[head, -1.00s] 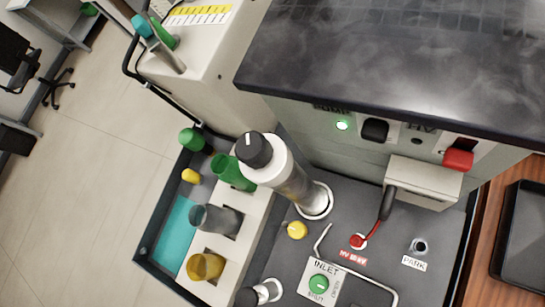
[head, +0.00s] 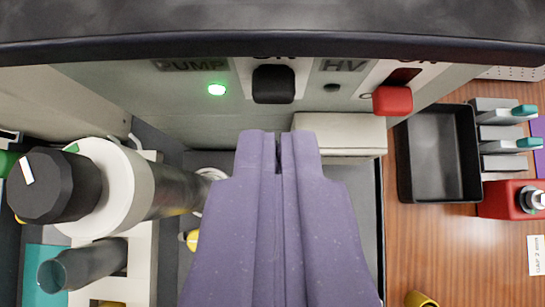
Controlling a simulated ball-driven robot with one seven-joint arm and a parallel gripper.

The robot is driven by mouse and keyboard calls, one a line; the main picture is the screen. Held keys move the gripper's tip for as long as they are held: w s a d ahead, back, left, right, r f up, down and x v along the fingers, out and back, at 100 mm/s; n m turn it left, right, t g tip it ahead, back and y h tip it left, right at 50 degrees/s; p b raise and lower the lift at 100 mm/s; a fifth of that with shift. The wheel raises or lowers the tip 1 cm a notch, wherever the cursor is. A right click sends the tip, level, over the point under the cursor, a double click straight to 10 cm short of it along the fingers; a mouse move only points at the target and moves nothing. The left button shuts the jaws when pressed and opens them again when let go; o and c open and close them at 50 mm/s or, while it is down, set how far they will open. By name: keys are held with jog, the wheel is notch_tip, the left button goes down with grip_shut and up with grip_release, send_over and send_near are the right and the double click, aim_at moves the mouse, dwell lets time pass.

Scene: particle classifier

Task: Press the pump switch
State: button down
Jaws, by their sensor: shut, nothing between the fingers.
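The pump switch (head: 274,85) is a black rocker on the machine's front panel, right of the "PUMP" label and a lit green lamp (head: 216,90). An "ON" marking above it is partly cut off by the dark top. My gripper (head: 277,135) is shut and empty, its purple fingers pointing up the picture toward the panel. In the picture, the fingertips lie a little below the switch. They appear apart from it, though the exact depth gap is hard to judge. The fingers hide much of the deck below.
A red HV switch (head: 393,100) sits right of the pump switch. A beige box (head: 345,134) juts out just right of the fingertips. A grey column with a black knob (head: 55,185) stands at left. The dark worktop (head: 270,30) overhangs above. A black tray (head: 438,155) lies on the wooden table.

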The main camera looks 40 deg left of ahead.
aim_at(277, 79)
jog(key=x, duration=0.6)
jog(key=shift+w+a+f, duration=0.1)
jog(key=shift+w+f, duration=0.05)
notch_tip(277, 79, down, 3)
jog(key=b, duration=0.3)
